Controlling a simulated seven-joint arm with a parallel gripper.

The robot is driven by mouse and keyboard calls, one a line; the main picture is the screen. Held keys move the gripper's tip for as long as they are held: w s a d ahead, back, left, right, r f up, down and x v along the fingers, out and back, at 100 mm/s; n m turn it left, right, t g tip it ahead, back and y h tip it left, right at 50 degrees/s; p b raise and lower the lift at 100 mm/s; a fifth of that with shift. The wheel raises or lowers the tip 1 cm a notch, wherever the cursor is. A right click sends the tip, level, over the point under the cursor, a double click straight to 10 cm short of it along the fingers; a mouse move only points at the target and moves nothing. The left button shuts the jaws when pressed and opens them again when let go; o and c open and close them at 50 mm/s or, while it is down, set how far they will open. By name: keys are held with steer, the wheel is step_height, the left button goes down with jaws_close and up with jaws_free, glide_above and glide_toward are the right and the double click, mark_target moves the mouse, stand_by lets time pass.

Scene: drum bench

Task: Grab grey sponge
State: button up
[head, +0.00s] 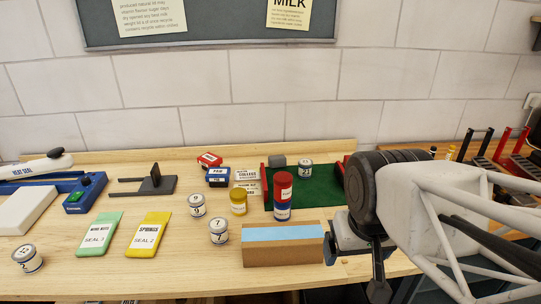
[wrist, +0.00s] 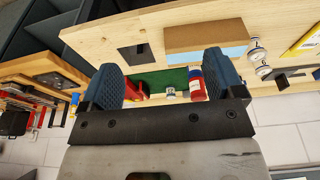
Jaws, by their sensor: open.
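A small grey block (head: 277,160), which looks like the grey sponge, lies at the back edge of the green mat (head: 290,201), left of a white can. My gripper (wrist: 161,76) is open, with nothing between its two blue-grey fingers in the wrist view. Beyond the fingers, that view shows the green mat (wrist: 160,80). The grey block cannot be made out there. In the head view my arm covers the right front of the bench.
A cardboard box with a blue top (head: 283,245) stands at the front, left of my arm. A red and blue can stack (head: 283,196) stands at the mat's front. A dark grey flat patch (wrist: 137,52) lies beside the box in the wrist view. Several cans stand left.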

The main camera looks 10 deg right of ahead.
steer(key=shift+o, duration=0.8)
